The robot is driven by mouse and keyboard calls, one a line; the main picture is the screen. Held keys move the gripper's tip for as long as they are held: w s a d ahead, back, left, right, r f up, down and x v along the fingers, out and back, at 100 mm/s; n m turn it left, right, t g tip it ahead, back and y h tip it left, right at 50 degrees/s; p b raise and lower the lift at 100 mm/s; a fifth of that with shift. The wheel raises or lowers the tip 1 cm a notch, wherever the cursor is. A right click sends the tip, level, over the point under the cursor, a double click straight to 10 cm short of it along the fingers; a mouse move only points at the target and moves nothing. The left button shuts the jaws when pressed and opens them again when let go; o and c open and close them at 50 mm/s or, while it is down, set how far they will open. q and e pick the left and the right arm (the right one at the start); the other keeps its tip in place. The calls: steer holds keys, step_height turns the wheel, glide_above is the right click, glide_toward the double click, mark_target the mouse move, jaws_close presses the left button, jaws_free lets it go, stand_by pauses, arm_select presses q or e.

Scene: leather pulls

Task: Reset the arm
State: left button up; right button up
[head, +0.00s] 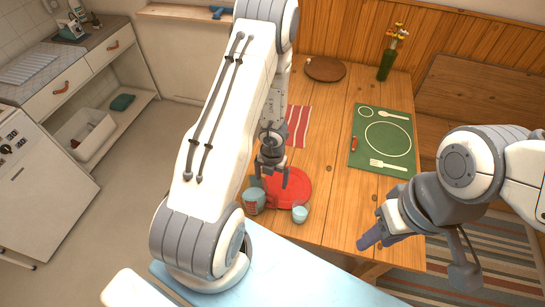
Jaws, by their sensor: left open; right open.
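My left gripper (271,178) points down over the left part of the round red plate (291,187) on the wooden table. Its jaws are open, and I see nothing held between them. A grey-blue cup (254,201) stands just below the gripper in the picture; I cannot tell whether they touch. A smaller pale blue cup (299,214) stands at the plate's front edge. My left arm hides the table's left part.
A green placemat (383,139) with printed cutlery lies on the right, with a small red item (354,143) at its left edge. A red striped cloth (299,126), a round brown board (325,69) and a green bottle with flowers (388,62) are further back. The middle tabletop is clear.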

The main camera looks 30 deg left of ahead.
arm_select(q)
steer(key=shift+w, duration=0.1)
steer(key=w+d+r+m+t+h, duration=0.1)
steer(key=w+d+r+m, duration=0.15)
steer(key=r+m, duration=0.55)
steer(key=w+d+r+m+t, duration=0.1)
steer(key=d+r+m, duration=0.4)
steer(key=m, duration=0.5)
steer(key=s+r+m, duration=0.7)
steer(key=r+m, duration=0.5)
steer(key=m, duration=0.8)
steer(key=s+d+f+m+g+b, duration=0.2)
steer(key=s+d+f+m+b, duration=0.5)
steer(key=s+d+f+b, duration=0.4)
steer(key=s+d+b, duration=0.2)
steer(key=s+b, duration=0.1)
steer(key=b, duration=0.2)
